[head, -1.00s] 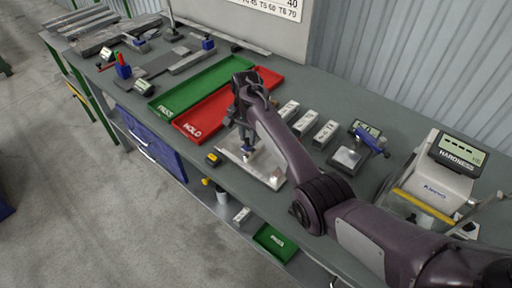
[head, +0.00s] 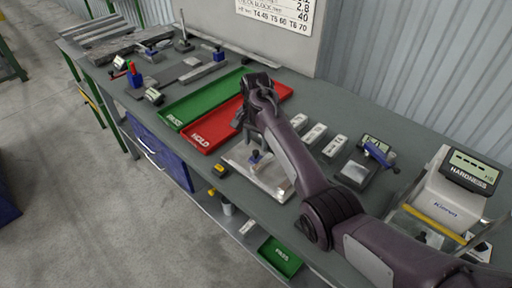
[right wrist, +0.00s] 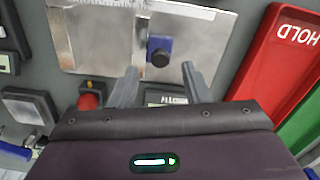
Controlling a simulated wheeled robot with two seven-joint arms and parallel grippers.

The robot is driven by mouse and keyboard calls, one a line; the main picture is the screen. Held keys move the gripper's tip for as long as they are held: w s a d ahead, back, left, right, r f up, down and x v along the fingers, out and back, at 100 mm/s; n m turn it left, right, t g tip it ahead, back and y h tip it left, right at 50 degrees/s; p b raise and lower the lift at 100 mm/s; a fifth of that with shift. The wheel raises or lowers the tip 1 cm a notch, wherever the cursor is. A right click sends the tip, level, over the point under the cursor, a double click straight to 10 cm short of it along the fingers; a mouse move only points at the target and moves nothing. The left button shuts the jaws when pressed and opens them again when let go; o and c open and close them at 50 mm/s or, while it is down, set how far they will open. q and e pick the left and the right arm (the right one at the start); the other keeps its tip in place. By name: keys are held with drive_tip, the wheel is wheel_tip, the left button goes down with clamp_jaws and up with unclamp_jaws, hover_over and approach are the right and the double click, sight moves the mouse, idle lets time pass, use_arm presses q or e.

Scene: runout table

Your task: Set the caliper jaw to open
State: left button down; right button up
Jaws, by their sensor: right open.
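The caliper is a pale metal plate (head: 273,182) lying near the front edge of the bench; it also shows in the right wrist view (right wrist: 95,40), with a ruler-like scale along one edge. A bright metal jaw strip crosses it, with a blue block (right wrist: 158,44) carrying a dark knob. The blue block shows small in the head view (head: 255,157). My right gripper (right wrist: 160,78) is open and empty, its two fingers pointing at the blue block with the block's knob between their lines. Whether the fingertips touch anything is unclear. My left gripper is not in view.
The red HOLD tray (head: 222,124) and green tray (head: 190,107) lie left of the caliper. Several small pale blocks (head: 313,135), a blue-handled gauge (head: 378,153) and the hardness tester (head: 450,195) stand to the right. A yellow-and-black item (head: 217,169) sits at the front edge.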

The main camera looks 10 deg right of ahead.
sight(256, 151)
wheel_tip(256, 151, up, 5)
drive_tip(key=shift+f+b, duration=0.15)
drive_tip(key=shift+b, duration=0.35)
